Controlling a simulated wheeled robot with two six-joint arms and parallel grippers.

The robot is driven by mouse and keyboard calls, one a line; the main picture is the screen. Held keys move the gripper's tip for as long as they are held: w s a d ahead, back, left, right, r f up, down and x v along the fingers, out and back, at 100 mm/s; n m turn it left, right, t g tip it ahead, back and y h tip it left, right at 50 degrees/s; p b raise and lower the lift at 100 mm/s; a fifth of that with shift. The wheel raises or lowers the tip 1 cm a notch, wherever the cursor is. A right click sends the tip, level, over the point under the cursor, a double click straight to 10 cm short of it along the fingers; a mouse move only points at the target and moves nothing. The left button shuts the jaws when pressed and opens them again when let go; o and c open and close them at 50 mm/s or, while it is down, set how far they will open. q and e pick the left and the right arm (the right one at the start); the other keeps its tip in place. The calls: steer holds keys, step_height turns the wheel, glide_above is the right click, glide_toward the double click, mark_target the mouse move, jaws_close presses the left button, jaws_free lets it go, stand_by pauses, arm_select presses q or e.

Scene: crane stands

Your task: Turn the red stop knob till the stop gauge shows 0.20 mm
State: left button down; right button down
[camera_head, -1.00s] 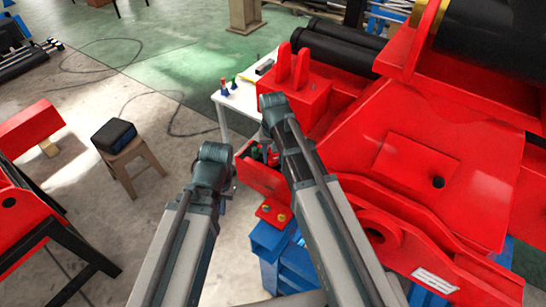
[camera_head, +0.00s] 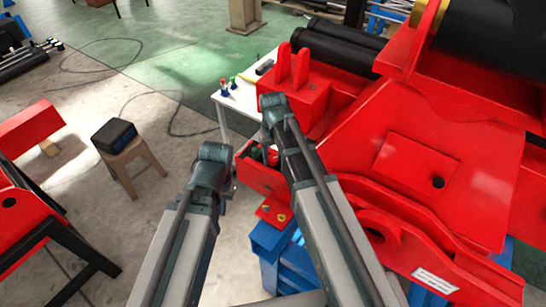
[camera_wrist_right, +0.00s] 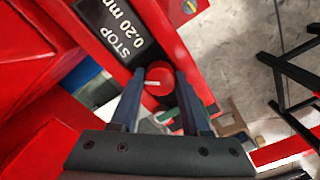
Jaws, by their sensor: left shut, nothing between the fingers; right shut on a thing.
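The red stop knob (camera_wrist_right: 160,75), with a white mark on its face, sits between the fingertips of my right gripper (camera_wrist_right: 160,71) in the right wrist view. The fingers are shut on it from both sides.
The big red crane stand (camera_head: 440,150) fills the right side, on blue supports (camera_head: 275,245). A white table (camera_head: 240,100) with small tools stands behind. A wooden stool (camera_head: 133,160) bears a black case (camera_head: 114,134).

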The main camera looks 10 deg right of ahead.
mark_target(273, 158)
steer(key=c, duration=0.7)
jaws_free()
steer(key=shift+o, duration=0.2)
steer(key=shift+r, duration=0.1)
step_height(273, 158, up, 14)
steer(key=p, duration=1.4)
steer(key=shift+f, duration=0.2)
steer(key=s+a+f+n+b, duration=0.1)
steer(key=s+a+f+b, duration=0.2)
steer(key=s+f+b, duration=0.5)
steer(key=s+a+f+n+h+b, duration=0.1)
steer(key=s+a+f+b, duration=0.2)
steer(key=s+f+b, duration=0.4)
step_height(273, 158, down, 4)
steer(key=b, duration=0.3)
steer(key=shift+s+r+n+b, duration=0.25)
steer(key=shift+s+n+b, duration=0.15)
